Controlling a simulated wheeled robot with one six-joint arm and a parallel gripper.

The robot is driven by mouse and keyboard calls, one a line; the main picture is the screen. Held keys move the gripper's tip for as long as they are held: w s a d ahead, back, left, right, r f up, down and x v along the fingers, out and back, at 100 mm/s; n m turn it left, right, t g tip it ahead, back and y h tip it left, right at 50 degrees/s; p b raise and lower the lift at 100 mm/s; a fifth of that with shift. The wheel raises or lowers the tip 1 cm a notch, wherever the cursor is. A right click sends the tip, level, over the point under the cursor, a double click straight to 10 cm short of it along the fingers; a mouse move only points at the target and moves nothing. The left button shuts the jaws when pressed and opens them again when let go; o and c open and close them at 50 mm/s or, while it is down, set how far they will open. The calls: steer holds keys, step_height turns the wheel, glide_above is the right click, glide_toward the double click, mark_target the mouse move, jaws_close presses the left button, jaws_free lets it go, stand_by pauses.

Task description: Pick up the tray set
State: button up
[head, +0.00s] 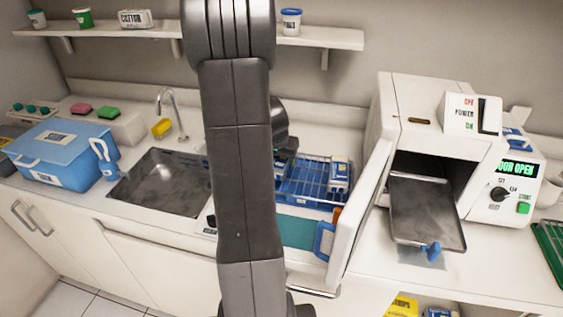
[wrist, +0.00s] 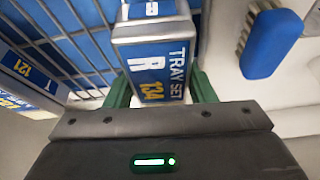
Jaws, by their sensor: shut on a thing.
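In the wrist view a tray set (wrist: 152,60), white and blue with the label "TRAY SET R 134", sits between the green fingers of my gripper (wrist: 160,88). The fingers are shut on its two sides. In the head view my gripper (head: 287,146) is mostly hidden behind my arm, at the left of the blue wire rack (head: 300,190). A blue-and-white pack (head: 339,174) is at the rack's right side. Whether the held set is clear of the rack cannot be told.
Another pack labelled 121 (wrist: 25,72) lies left in the wrist view, a blue brush (wrist: 270,43) right. The open sterilizer door (head: 360,215) stands right of the rack; its metal tray (head: 425,210) sticks out. A sink (head: 160,193) and blue box (head: 62,150) are left.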

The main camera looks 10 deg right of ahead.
step_height(320, 180, up, 10)
steer(key=shift+r, duration=0.1)
stand_by(0.4)
step_height(320, 180, up, 15)
steer(key=p, duration=0.9)
